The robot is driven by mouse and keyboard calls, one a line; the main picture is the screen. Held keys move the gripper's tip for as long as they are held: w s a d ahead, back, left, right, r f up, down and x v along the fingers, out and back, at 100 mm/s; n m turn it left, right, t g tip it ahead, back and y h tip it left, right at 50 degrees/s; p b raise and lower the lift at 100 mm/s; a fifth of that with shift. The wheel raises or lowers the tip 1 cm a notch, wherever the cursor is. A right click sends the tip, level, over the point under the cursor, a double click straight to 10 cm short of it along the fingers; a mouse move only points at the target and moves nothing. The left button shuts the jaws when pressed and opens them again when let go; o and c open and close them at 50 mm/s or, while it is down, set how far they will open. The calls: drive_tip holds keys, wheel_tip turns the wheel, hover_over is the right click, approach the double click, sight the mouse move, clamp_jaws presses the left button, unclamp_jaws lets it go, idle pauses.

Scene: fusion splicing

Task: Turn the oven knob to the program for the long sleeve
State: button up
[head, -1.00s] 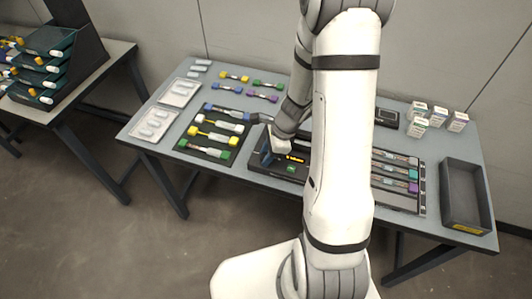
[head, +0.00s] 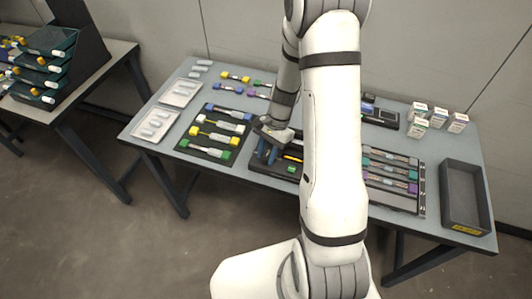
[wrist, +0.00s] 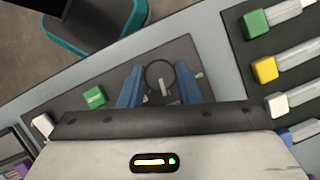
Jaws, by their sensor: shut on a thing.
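The dark oven (head: 257,168) lies on the grey table, partly covered by my arm in the head view. Its round dark knob (wrist: 160,75) shows in the wrist view, with a pale pointer line running down toward my gripper body. My gripper (wrist: 160,88) has one blue finger on each side of the knob and is shut on it. In the head view my gripper (head: 267,153) is over the left part of the oven. A green button (wrist: 95,96) is on the oven's face. The oven's yellow display text (head: 292,157) is partly hidden and unreadable.
A dark mat with blue, white, yellow and green sleeve holders (head: 217,134) lies left of the oven. Trays of pale pieces (head: 158,124) are at far left. A rack of colored holders (head: 395,180), small boxes (head: 418,129) and an empty dark bin (head: 463,195) are at right.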

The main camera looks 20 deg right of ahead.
drive_tip(key=shift+w+r+n, duration=0.1)
drive_tip(key=shift+w+n, duration=0.2)
drive_tip(key=shift+n, duration=0.6)
drive_tip(key=shift+h, duration=0.3)
drive_tip(key=o, duration=1)
drive_tip(key=shift+s, duration=0.1)
drive_tip(key=shift+b+v, duration=0.35)
drive_tip(key=shift+v, duration=3.5)
drive_tip(key=shift+c, duration=0.2)
